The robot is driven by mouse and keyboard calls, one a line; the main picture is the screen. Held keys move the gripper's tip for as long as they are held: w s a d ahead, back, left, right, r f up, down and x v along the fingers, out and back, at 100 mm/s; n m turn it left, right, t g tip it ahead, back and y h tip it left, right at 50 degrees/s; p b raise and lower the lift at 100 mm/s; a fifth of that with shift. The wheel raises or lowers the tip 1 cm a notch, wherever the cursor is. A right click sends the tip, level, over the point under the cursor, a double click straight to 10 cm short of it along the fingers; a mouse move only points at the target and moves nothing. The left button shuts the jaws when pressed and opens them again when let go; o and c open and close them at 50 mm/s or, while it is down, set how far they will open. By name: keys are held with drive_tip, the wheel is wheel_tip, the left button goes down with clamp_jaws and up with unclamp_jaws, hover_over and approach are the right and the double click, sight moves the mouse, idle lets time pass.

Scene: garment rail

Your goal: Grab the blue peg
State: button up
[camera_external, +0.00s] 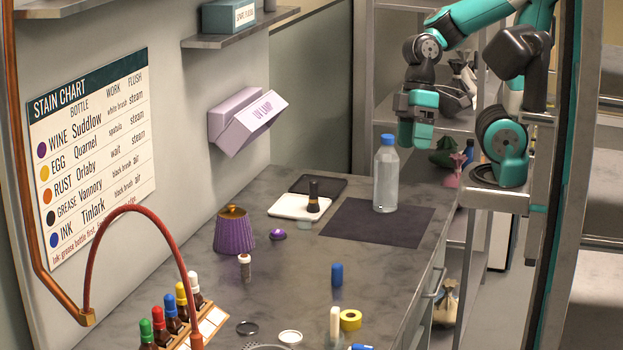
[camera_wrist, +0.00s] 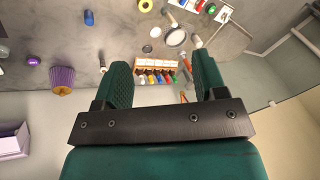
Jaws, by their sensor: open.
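My gripper (camera_external: 415,140) is high above the back of the counter, beside a clear bottle with a blue cap, well apart from the peg. In the wrist view its two green fingers (camera_wrist: 162,72) are spread wide with nothing held between them.
The clear bottle (camera_external: 386,178) stands on a dark mat (camera_external: 345,222). A rack of dropper bottles (camera_external: 213,322) is at the front left. Bare counter surrounds the peg.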

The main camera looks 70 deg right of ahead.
drive_tip(key=shift+c, duration=0.2)
idle(0.3)
drive_tip(key=shift+c, duration=0.5)
drive_tip(key=n+h+b, duration=0.4)
drive_tip(key=n+b, duration=0.5)
drive_tip(key=n, duration=0.6)
hover_over(337, 265)
wheel_tip(337, 265, down, 19)
wheel_tip(337, 265, down, 11)
drive_tip(key=shift+w+f+p, duration=0.15)
drive_tip(key=shift+p, duration=0.3)
drive_tip(key=shift+s+f+p, duration=0.2)
drive_tip(key=shift+f+p, duration=0.4)
drive_tip(key=shift+f, duration=2.05)
drive_tip(key=shift+c, duration=0.4)
